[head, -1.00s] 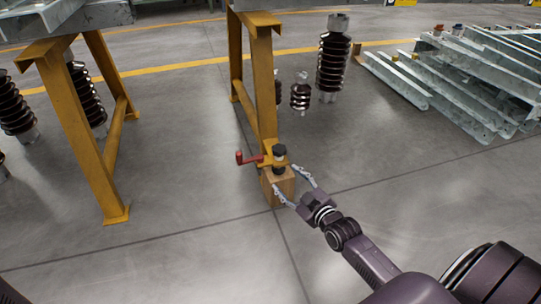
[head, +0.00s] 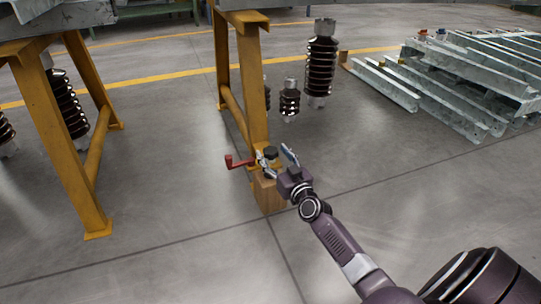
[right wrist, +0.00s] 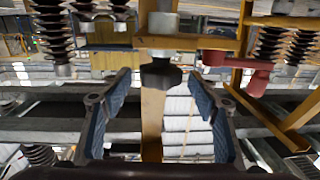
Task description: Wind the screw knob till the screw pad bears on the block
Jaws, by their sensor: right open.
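The black screw knob (head: 270,151) sits on top of a yellow bracket at the foot of a yellow trestle leg. A wooden block (head: 268,196) stands below the bracket; the screw pad is hidden. My right gripper (head: 277,157) is open at the knob, one finger on each side in the head view. In the right wrist view the knob (right wrist: 160,74) appears between the open fingertips (right wrist: 160,80), with visible gaps on both sides. A pale metal shaft joins it there. My left gripper is not in view.
A red crank handle (head: 238,161) sticks out left of the bracket, close to the knob; it also shows in the right wrist view (right wrist: 237,66). The yellow trestle leg (head: 252,85) rises just behind. Dark insulators (head: 320,65) and stacked steel profiles (head: 455,85) stand farther back. The front floor is clear.

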